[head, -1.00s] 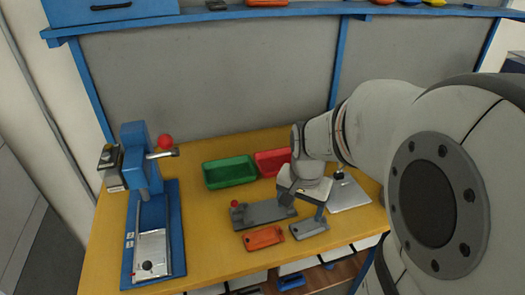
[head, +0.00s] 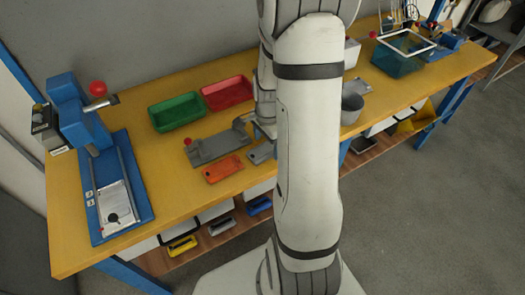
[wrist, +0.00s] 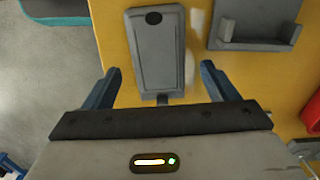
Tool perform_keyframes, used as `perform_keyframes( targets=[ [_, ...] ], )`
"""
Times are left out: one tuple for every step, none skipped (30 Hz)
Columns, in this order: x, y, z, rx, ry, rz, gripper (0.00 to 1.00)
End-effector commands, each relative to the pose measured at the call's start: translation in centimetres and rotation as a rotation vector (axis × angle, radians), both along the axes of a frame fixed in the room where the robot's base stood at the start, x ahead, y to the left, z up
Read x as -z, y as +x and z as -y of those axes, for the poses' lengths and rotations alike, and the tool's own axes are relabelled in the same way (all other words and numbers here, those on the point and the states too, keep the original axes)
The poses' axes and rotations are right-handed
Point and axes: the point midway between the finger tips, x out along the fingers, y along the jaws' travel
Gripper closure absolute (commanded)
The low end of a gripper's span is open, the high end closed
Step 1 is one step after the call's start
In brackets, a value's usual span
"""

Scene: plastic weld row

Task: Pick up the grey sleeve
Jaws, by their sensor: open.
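The grey sleeve (wrist: 158,50) lies flat on the yellow bench top, a rounded rectangular part with a dark hole at its far end. In the head view the sleeve (head: 262,153) is near the front edge, right of the orange sleeve (head: 223,168), and my arm partly hides it. My gripper (wrist: 159,80) is open and empty. In the wrist view its two blue fingers stand apart, left and right of the sleeve's near end. I cannot tell the height of the fingertips over the bench. In the head view my arm mostly hides the gripper.
A grey fixture (head: 217,146) with a red knob lies close behind the sleeves. Green (head: 175,111) and red (head: 227,93) trays sit at the back. A blue press (head: 80,115) stands at left. A grey cup (head: 351,108) and teal bin (head: 398,65) are at right.

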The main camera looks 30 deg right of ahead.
Motion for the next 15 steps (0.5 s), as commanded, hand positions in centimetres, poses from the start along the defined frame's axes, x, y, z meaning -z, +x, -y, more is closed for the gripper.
perform_keyframes(
  targets=[
    [0.62, -0.06, 0.0, 0.0, 0.001, -0.002, 0.2],
    [0.85, -0.07, 0.0, 0.0, 0.001, -0.002, 0.2],
    [1.08, -0.06, 0.01, 0.0, 0.001, -0.001, 0.2],
    [1.19, -0.05, 0.02, 0.0, 0.0, 0.0, 0.2],
    [1.25, -0.04, 0.02, 0.0, 0.0, 0.0, 0.2],
    [1.27, -0.04, 0.02, 0.0, 0.0, 0.001, 0.2],
    [1.27, -0.04, 0.02, 0.0, 0.0, 0.001, 0.2],
    [1.25, -0.04, 0.03, 0.0, 0.0, 0.001, 0.2],
    [1.25, -0.04, 0.03, 0.0, 0.0, 0.001, 0.2],
    [1.24, -0.04, 0.03, 0.0, 0.0, 0.001, 0.2],
    [1.24, -0.04, 0.03, 0.0, 0.0, 0.001, 0.21],
    [1.23, -0.04, 0.04, 0.0, 0.0, 0.001, 0.24],
    [1.23, -0.05, 0.05, 0.0, 0.0, 0.001, 0.27],
    [1.23, -0.05, 0.05, 0.001, 0.0, 0.001, 0.29],
    [1.22, -0.05, 0.05, 0.001, 0.0, 0.001, 0.32]
  ],
)
